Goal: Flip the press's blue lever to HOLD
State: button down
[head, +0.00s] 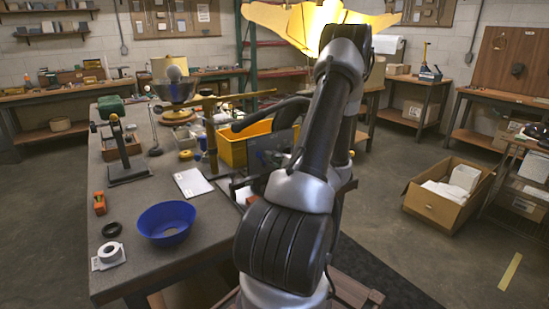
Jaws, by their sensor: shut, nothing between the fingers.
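I cannot clearly make out a press with a blue lever in the head view. A dark upright stand (117,143) with a flat base is at the left of the workbench; no blue lever shows on it. A smoky see-through panel (284,141) stands by the yellow bin, with a small bluish patch behind it, too unclear to name. My arm rises through the middle of the picture and covers part of the bench's right side. My gripper is not visible; my arm seems to hide it. No HOLD marking can be read.
The grey workbench (110,272) holds a blue bowl (166,221), a tape roll (110,252), an orange item (99,203), white paper (192,182), a brass-coloured stand (210,135) and a yellow bin (232,152). An open carton (434,206) stands on the floor at right.

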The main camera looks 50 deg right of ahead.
jog(key=shift+a, duration=0.1)
dwell(0.3)
dwell(0.3)
jog(key=s, duration=0.4)
jog(key=s+a, duration=0.1)
jog(key=s, duration=0.2)
jog(key=s+a, duration=0.1)
jog(key=s, duration=0.3)
jog(key=shift+s+a, duration=0.15)
jog(key=shift+s, duration=0.2)
